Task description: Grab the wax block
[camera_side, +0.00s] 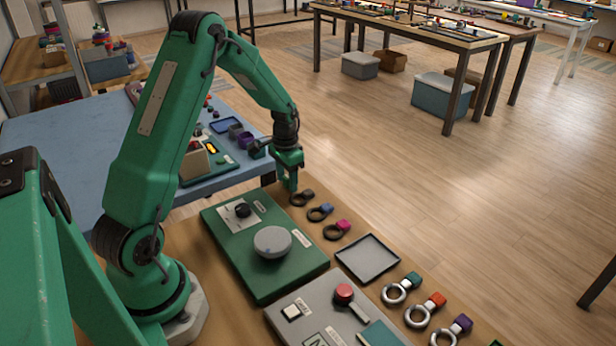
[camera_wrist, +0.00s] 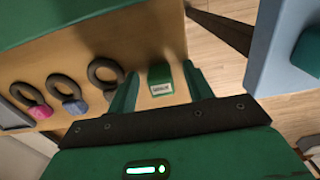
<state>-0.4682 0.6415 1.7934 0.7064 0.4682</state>
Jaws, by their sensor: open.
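A small green block (camera_wrist: 160,80) with a white label lies on the wooden bench top in the wrist view. Its print is too small to read, so I cannot confirm it is the wax block. My gripper (camera_wrist: 162,68) is open, with one finger on each side of the block in that view. No contact shows, and I cannot tell the height of the fingertips over it. In the side view my gripper (camera_side: 289,184) points down at the bench's far edge, beside the dark rings. The block cannot be made out there.
Dark rings with coloured tabs (camera_side: 320,212) lie close by. A green panel with a round grey knob (camera_side: 272,241) stands left of them. An empty grey tray (camera_side: 367,258) and metal rings (camera_side: 417,315) are nearer. A blue table (camera_side: 60,125) adjoins beyond the bench edge.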

